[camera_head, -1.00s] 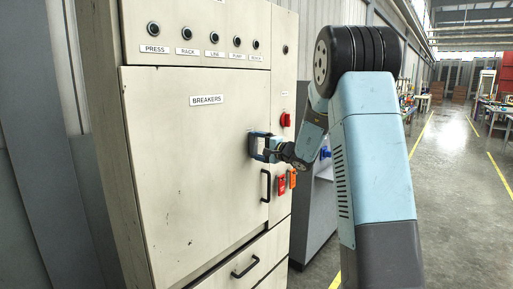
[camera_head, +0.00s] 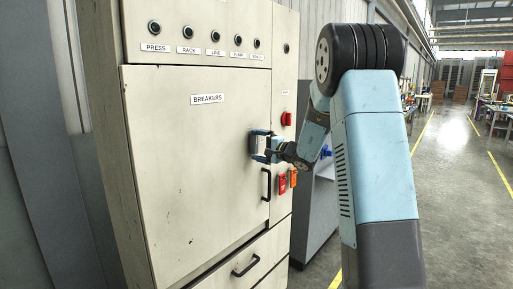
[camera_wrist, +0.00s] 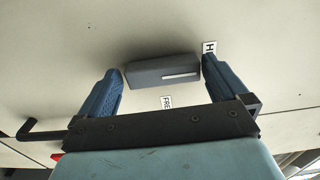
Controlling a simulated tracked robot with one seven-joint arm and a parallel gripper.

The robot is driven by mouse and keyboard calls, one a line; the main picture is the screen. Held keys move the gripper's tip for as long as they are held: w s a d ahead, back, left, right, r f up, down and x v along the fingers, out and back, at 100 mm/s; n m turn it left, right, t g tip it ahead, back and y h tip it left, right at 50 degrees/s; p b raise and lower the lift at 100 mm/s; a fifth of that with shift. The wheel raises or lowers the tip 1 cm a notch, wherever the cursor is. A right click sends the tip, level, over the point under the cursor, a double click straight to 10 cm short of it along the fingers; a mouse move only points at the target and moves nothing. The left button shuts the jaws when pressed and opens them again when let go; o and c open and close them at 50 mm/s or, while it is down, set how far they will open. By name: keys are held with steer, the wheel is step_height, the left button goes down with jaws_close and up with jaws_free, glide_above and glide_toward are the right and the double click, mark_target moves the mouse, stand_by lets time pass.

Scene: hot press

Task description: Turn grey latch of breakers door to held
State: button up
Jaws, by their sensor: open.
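The grey latch (camera_wrist: 150,73) is a flat bar on the pale breakers door (camera_head: 200,160). It lies nearly level across the wrist view, with a white mark on its right half pointing towards the right finger. A label starting with "H" (camera_wrist: 209,47) is just beyond the latch's right end, partly hidden by that finger. A "FREE" label (camera_wrist: 166,102) is below the latch. My gripper (camera_wrist: 163,68) is open, with one blue finger beside each end of the latch; I cannot tell whether they touch it. In the head view my gripper (camera_head: 256,144) is at the door's right edge and hides the latch.
A black door handle (camera_head: 266,185) is below my gripper. A red switch (camera_head: 287,119) and red and orange tags (camera_head: 287,182) are on the panel to the right. A drawer handle (camera_head: 245,266) is lower down. Open floor lies to the right.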

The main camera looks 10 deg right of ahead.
steer(key=v, duration=1.3)
steer(key=shift+f, duration=0.1)
steer(key=s+a+r+n+g, duration=0.1)
steer(key=s+a+n+g, duration=0.2)
steer(key=s+a+g, duration=0.5)
steer(key=s+a+r+n+g, duration=0.1)
steer(key=s+a+n, duration=0.4)
steer(key=s, duration=0.6)
steer(key=s+d+f+n+h, duration=0.1)
steer(key=s+d+h, duration=0.4)
steer(key=s+h, duration=0.5)
steer(key=shift+s+f+n+h, duration=0.3)
steer(key=shift+s+n, duration=0.5)
steer(key=shift+s, duration=3.6)
steer(key=shift+d, duration=0.15)
